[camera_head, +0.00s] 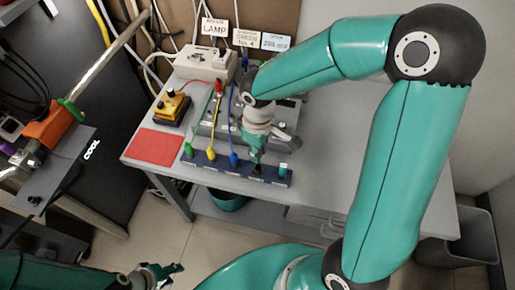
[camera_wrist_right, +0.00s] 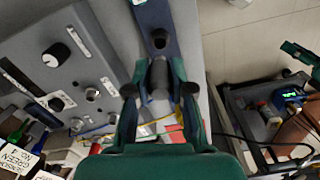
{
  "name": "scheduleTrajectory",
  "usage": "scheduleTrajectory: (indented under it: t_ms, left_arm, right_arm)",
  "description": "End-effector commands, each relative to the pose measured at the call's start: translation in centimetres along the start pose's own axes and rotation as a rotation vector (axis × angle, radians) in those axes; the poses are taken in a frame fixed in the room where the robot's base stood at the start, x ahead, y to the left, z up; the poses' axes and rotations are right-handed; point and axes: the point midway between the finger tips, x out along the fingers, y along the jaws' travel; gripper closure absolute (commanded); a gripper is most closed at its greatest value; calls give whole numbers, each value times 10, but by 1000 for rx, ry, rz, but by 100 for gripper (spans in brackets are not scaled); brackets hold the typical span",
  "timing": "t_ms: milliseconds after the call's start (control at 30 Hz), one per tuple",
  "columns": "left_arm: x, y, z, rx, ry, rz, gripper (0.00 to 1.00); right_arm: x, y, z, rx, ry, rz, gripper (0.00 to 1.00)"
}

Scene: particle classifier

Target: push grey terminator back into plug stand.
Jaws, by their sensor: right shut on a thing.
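The plug stand (camera_head: 222,165) is a dark blue bar along the front edge of the grey table; it also shows in the right wrist view (camera_wrist_right: 153,17). Green, yellow and blue plugs stand in its left part. My right gripper (camera_head: 257,163) points down at the right part of the stand. In the right wrist view its fingers (camera_wrist_right: 159,89) are shut on the grey terminator (camera_wrist_right: 158,74), a dark grey cylinder beside a round socket of the stand. Whether it is seated is hidden. My left gripper (camera_head: 165,273) is open and empty at the bottom, away from the table.
A grey instrument panel with knobs (camera_wrist_right: 75,65) stands beside the stand. A red mat (camera_head: 155,146), a yellow box with a black knob (camera_head: 172,106) and a pale box with coloured cables (camera_head: 205,63) are on the table. Its right part is clear. A bin (camera_head: 457,250) stands at the right.

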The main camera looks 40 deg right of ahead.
Motion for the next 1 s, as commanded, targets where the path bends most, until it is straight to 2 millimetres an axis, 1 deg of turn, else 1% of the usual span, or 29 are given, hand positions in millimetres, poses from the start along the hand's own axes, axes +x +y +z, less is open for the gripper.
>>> scheduleTrajectory:
  t_ms: [33,200,300,467,1000]
  left_arm:
    - [9,-3,0,0,0,0,60]
    - [21,-8,0,0,0,0,60]
    - [26,-9,0,0,0,0,60]
    - [28,-10,0,0,0,0,60]
    - [28,-10,0,0,0,0,60]
  right_arm:
    - [10,0,0,0,0,0,100]
    - [24,0,0,0,0,0,100]
    - [29,0,0,-1,0,0,100]
    - [33,0,-1,-1,0,0,100]
    - [32,-1,-2,-4,0,0,100]
